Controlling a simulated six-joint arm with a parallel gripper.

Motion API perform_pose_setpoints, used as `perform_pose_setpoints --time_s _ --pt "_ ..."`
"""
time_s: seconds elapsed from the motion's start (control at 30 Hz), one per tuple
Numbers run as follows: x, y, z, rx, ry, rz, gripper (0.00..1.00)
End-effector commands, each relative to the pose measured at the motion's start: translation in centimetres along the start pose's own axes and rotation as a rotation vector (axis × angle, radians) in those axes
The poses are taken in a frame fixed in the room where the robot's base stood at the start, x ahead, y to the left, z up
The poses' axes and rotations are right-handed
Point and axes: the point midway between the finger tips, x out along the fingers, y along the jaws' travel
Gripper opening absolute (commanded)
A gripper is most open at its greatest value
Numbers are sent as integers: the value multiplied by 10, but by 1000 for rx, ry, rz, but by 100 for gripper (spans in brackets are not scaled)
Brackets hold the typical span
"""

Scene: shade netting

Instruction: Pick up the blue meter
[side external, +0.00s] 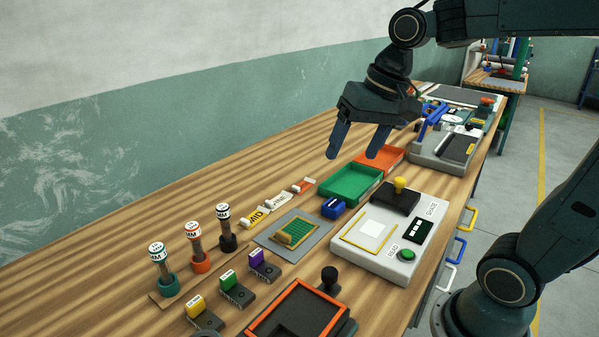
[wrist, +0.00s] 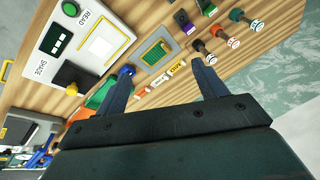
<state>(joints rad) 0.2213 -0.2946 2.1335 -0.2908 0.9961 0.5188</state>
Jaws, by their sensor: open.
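The small blue block that looks like the blue meter (side external: 333,208) sits on the wooden bench, beside the front corner of the green tray (side external: 352,184). In the wrist view the blue meter (wrist: 127,70) shows just past the tip of the left finger, which hides part of its surroundings. My gripper (side external: 357,152) is open and empty, held well above the bench over the trays. In the wrist view its two fingers (wrist: 160,75) stand wide apart with nothing between them.
A white reader box (side external: 380,258) with a green button stands right of the meter. A green mesh sample (side external: 297,231) on a grey mat lies to its left. Yellow, white and red tags (side external: 279,202) lie behind. Three upright stampers (side external: 194,246) stand at left. An orange tray (side external: 391,158) adjoins the green one.

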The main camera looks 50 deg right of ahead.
Motion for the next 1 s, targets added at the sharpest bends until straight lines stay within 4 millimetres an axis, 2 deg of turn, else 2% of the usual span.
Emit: perform_pose_setpoints --time_s 0.03,0.23,0.47,0.77,1.0 --pt "4 1 -12 43 -18 1 71" --pt "18 5 -52 210 -85 1 71" --pt "41 21 -96 404 -160 9 71" --pt "79 59 -146 651 -256 30 71" --pt "116 102 -176 848 -330 57 71"
